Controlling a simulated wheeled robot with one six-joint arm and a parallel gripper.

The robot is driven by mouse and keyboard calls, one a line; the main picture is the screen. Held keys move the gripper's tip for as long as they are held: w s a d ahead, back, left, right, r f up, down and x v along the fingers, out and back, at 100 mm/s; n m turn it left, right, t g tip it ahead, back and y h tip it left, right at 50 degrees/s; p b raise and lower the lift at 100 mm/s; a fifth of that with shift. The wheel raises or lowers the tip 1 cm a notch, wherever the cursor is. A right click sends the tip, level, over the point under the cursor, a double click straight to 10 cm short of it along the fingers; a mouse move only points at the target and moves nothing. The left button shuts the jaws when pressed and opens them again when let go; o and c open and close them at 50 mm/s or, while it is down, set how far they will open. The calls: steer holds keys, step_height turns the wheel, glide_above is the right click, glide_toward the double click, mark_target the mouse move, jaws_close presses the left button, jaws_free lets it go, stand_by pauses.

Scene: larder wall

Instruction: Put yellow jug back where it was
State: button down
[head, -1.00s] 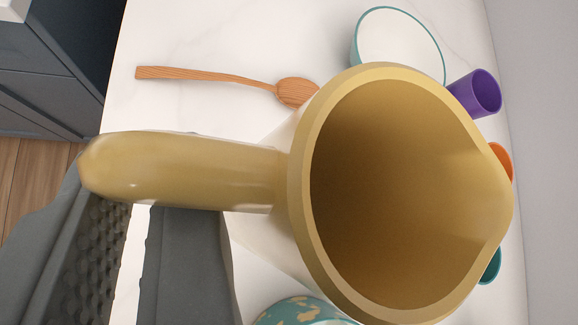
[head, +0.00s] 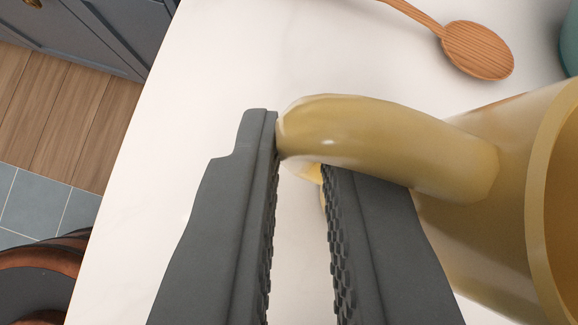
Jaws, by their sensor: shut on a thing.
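The yellow jug (head: 470,245) is at the right, cut off by the picture's edge, with part of its dark opening showing. Its handle (head: 400,145) reaches left toward my gripper (head: 300,150). My gripper is shut on the handle's end, with one grey finger on its left and the other under its right side. The jug's base is out of view, so I cannot tell whether it touches the counter.
A white counter (head: 200,170) lies below, with bare room at left. A wooden spoon (head: 478,50) lies at upper right. A teal item (head: 570,45) is at the right edge. Blue-grey cabinets (head: 100,30) and wooden floor (head: 75,115) lie beyond the counter's left edge.

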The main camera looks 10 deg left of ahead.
steer(key=shift+f, duration=0.15)
steer(key=c, duration=1.5)
jaws_free()
steer(key=shift+o, duration=0.2)
steer(key=v, duration=1.2)
steer(key=shift+s+d, duration=0.1)
steer(key=shift+s, duration=0.05)
steer(key=s+d+r+m+t+h, duration=0.1)
steer(key=s+m+t, duration=0.3)
steer(key=s, duration=0.5)
steer(key=s+d+r+m+t+h, duration=0.2)
steer(key=s+d+m+t+h, duration=0.1)
steer(key=s, duration=0.6)
steer(key=s+d+r+m+t+h, duration=0.1)
steer(key=s+d+m+t+h, duration=0.2)
steer(key=s, duration=0.6)
steer(key=shift+s+d+r+m+t, duration=0.3)
steer(key=shift+m+t, duration=0.8)
steer(key=shift+m, duration=0.3)
